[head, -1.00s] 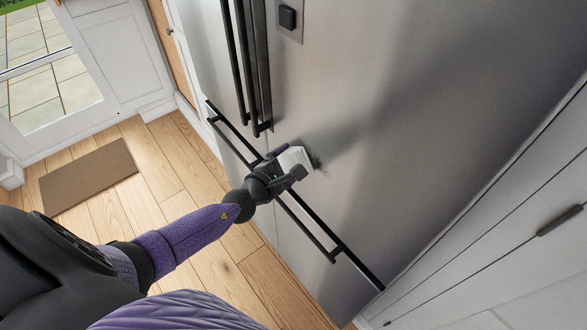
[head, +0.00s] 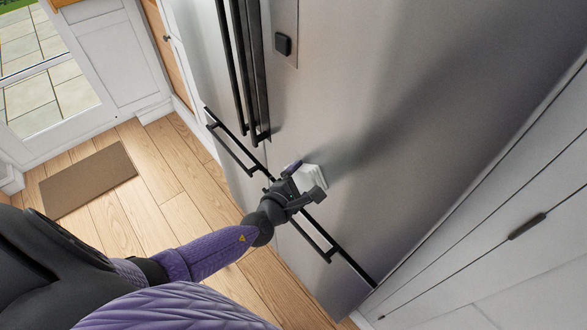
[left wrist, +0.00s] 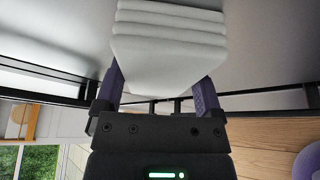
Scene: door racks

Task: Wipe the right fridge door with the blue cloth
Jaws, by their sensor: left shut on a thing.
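My left gripper (head: 305,186) is shut on a folded, layered cloth (head: 314,176), which looks white rather than blue. The cloth also fills the upper middle of the left wrist view (left wrist: 167,52), between the two fingers (left wrist: 160,92). The right fridge door (head: 370,90) is a large, smooth stainless panel right of the long dark upright handles. The cloth is at the lower part of this door, close to its surface; I cannot tell for certain whether it touches. My right gripper is not in view.
Dark upright handles (head: 246,70) stand out from the upper doors. Horizontal bar handles (head: 318,238) run along the drawers below, just beneath my left gripper. A white cabinet (head: 500,240) stands at the right. A brown mat (head: 88,180) lies on the wooden floor at left.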

